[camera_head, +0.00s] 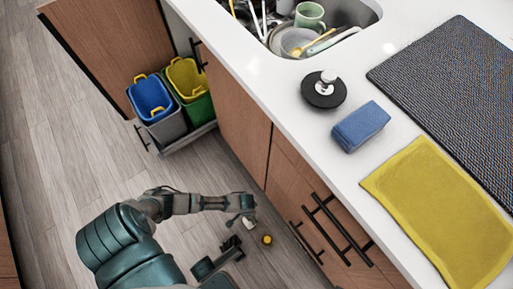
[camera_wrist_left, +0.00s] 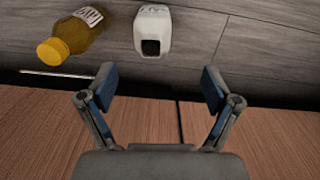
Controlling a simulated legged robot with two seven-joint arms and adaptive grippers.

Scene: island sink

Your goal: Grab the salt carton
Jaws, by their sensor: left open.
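The salt carton, white with a dark square on its near face, lies on the floor; in the left wrist view it (camera_wrist_left: 153,32) is at the top centre, beyond the gap between my fingertips. A small pale shape in the head view (camera_head: 248,222) below my left arm's end seems to be it. My left gripper (camera_wrist_left: 160,85) is open and empty, with its fingers apart and not touching the carton. In the head view I cannot make out its fingers clearly.
Wooden cabinet fronts with black handles (camera_head: 335,225) stand close on the right. Pulled-out bins (camera_head: 152,97) are further back. The floor at left is clear.

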